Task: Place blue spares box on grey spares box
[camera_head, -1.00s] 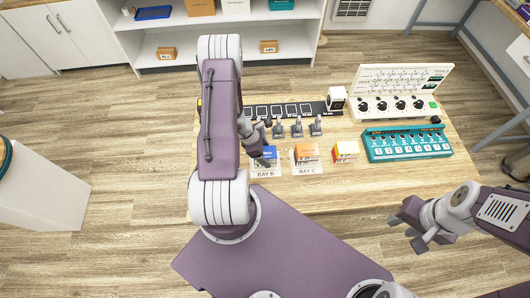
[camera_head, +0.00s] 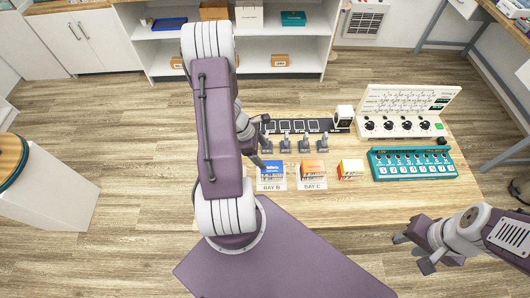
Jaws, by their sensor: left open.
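A blue and white box (camera_head: 271,170) stands on the BAY B card on the wooden table. No grey spares box can be made out; my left arm covers the table left of BAY B. My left gripper (camera_head: 265,142) is open and empty, just behind and to the left of the blue box in the picture, its jaws partly hidden by my arm. Whether it touches the box I cannot tell. My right gripper (camera_head: 411,253) is open and empty over the floor, off the table's front edge.
An orange box (camera_head: 313,169) stands on the BAY C card, with a red, yellow and white box (camera_head: 350,169) to its right. Several small levers (camera_head: 303,145) stand behind. A teal button panel (camera_head: 412,164) and a white knob console (camera_head: 408,110) fill the table's right.

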